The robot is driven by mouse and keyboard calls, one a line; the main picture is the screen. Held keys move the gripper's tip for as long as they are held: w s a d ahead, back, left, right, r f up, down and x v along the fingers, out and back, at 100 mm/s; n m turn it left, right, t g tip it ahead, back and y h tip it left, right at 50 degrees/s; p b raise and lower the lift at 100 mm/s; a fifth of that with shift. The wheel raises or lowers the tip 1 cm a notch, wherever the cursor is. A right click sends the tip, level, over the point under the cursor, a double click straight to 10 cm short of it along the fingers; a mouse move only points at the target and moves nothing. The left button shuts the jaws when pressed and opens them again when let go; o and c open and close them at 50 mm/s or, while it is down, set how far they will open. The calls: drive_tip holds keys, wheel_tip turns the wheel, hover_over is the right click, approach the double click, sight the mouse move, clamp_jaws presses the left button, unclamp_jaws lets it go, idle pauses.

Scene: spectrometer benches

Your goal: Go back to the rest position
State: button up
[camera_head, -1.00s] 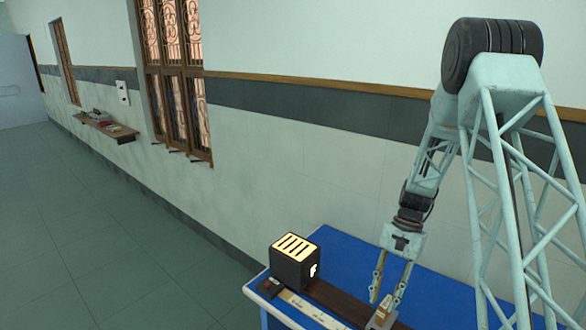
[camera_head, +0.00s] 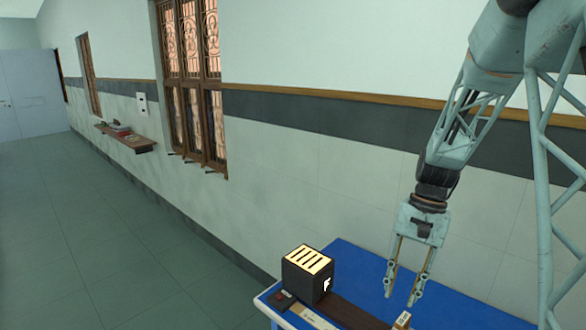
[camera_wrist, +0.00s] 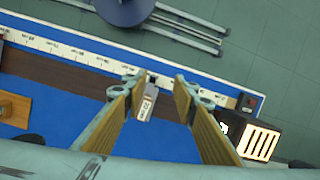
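My gripper (camera_head: 401,294) hangs fingers-down above the blue bench (camera_head: 345,254). Its two fingers are apart with nothing held between them; they also show spread in the wrist view (camera_wrist: 158,80). A small pale labelled block (camera_head: 402,320) sits on the dark rail below and just right of the fingertips, cut by the picture's lower edge. In the wrist view the block (camera_wrist: 147,104) appears between the fingers, farther down on the bench.
A black slotted lamp box (camera_head: 307,274) with glowing slots stands at the bench's left end. A small dark box with a red button (camera_wrist: 249,102) lies beside a white scale strip (camera_wrist: 60,46). A wooden block (camera_wrist: 12,108) is at left. A blue round stool (camera_wrist: 124,8) stands off the bench.

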drive_tip(key=s+a+r+n+t+h+b, duration=0.1)
drive_tip(key=s+a+r+n+t+b, duration=0.3)
drive_tip(key=s+r, duration=1.05)
drive_tip(key=s+a+n+t+b, duration=0.1)
drive_tip(key=s+b, duration=0.1)
drive_tip(key=s, duration=0.8)
drive_tip(key=s+a+r+n+t+h+b, duration=0.1)
drive_tip(key=s+a+b, duration=0.1)
drive_tip(key=s, duration=0.8)
drive_tip(key=shift+s+a+b, duration=0.25)
drive_tip(key=shift+a+b, duration=0.05)
drive_tip(key=shift+b, duration=0.15)
